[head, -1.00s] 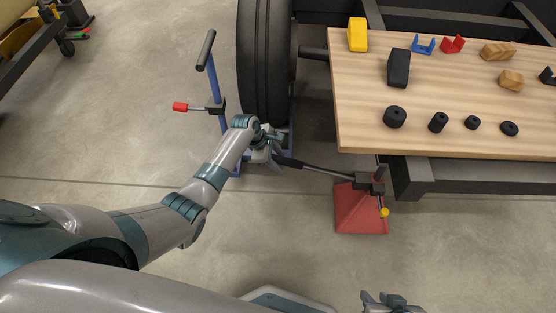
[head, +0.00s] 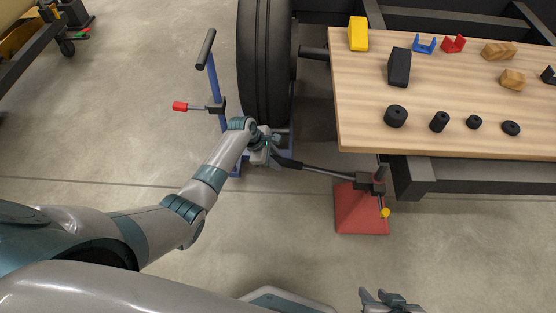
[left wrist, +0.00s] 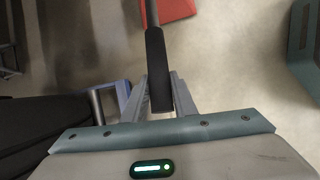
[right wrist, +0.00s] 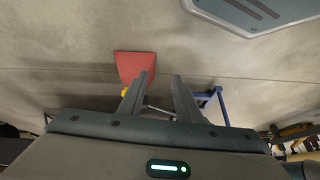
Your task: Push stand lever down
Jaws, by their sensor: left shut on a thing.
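The red stand (head: 360,210) is on the floor beside the table's front left corner, with a dark head on top. Its lever (head: 328,174) reaches left from the head and ends in a black grip (head: 290,164). My left gripper (head: 272,153) is shut on this grip. In the left wrist view, the black grip (left wrist: 156,70) runs between the two fingers (left wrist: 158,98), and part of the red stand (left wrist: 177,9) shows beyond it. My right gripper (head: 388,300) is empty and away from the stand, low in the head view; its fingers are apart in the right wrist view (right wrist: 164,76).
A wooden-topped table (head: 360,137) with small blocks and black cylinders stands at the right. A large black tyre (head: 264,65) and a blue frame with a handle (head: 213,85) stand close beside my left gripper. The floor in front of the stand is clear.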

